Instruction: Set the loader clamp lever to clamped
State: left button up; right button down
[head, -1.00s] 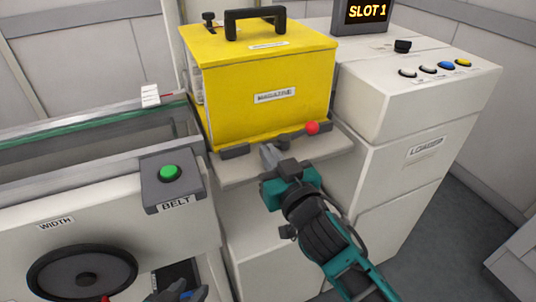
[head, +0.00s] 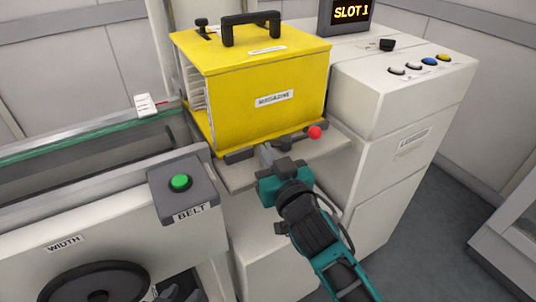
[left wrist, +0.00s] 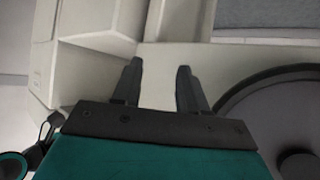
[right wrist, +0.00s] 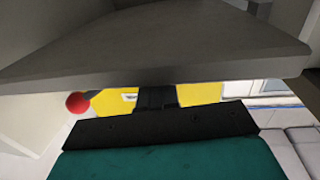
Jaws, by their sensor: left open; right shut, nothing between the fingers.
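The clamp lever is a dark bar with a red knob (head: 315,132), in front of the yellow magazine (head: 265,95). It lies across the pale shelf (head: 240,178), knob end to the right; the knob also shows in the right wrist view (right wrist: 77,103). My right gripper (head: 266,154) is shut and empty at the shelf's front, left of the knob and close to the bar. Whether it touches the bar cannot be told. My left gripper (left wrist: 157,88) is open and empty near the width handwheel (left wrist: 275,125); only a dark bit of it shows at the head view's bottom edge.
The belt box with a green button (head: 180,182) stands left of the shelf. The conveyor rail (head: 80,180) runs to the left. The white loader cabinet (head: 385,150) with several buttons and a SLOT 1 display (head: 350,14) stands right. Open floor lies further right.

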jog(key=shift+w+a, duration=0.25)
jog(key=shift+w, duration=0.05)
dwell(0.6)
jog(key=shift+s+p, duration=0.1)
jog(key=shift+p, duration=0.2)
